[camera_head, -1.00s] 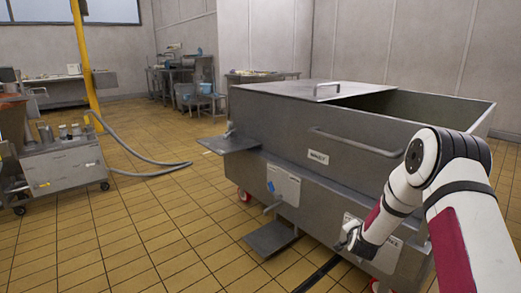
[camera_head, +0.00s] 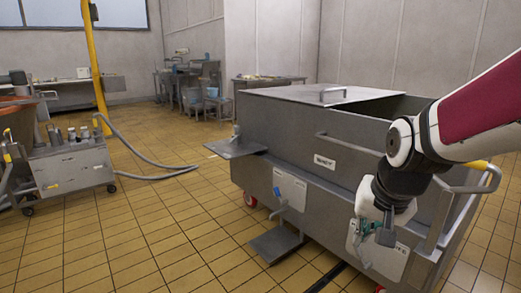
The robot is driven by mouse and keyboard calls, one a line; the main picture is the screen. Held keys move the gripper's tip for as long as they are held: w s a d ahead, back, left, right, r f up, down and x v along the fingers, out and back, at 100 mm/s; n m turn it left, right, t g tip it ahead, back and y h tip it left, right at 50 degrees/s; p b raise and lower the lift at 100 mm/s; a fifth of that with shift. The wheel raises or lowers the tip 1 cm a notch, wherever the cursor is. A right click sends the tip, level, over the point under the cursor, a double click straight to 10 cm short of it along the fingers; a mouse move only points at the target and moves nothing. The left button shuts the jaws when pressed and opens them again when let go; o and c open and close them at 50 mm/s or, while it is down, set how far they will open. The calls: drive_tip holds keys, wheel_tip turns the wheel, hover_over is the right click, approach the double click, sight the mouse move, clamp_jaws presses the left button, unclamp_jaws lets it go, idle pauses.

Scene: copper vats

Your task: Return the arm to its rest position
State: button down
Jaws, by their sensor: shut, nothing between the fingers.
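My arm reaches in from the right edge in the head view, in front of the right end of a large grey metal vat (camera_head: 290,145). Its elbow is bent and the forearm points down. My gripper (camera_head: 376,238) is at its lower end, shut and empty, in front of a white panel on the vat's front. I cannot tell how far it is from that panel.
The vat has a half-open lid (camera_head: 322,94), a side shelf (camera_head: 235,148) and a low step (camera_head: 277,243). A yellow-ended handle (camera_head: 478,175) is near my arm. A wheeled machine (camera_head: 72,168) with a hose stands left.

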drive_tip(key=s+a+r+n+g, duration=0.15)
drive_tip(key=s+n+g, duration=0.3)
drive_tip(key=s, duration=2.45)
wheel_tip(320, 180, up, 31)
drive_tip(key=t+p, duration=0.4)
drive_tip(key=p, duration=2.5)
drive_tip(key=shift+d, duration=0.35)
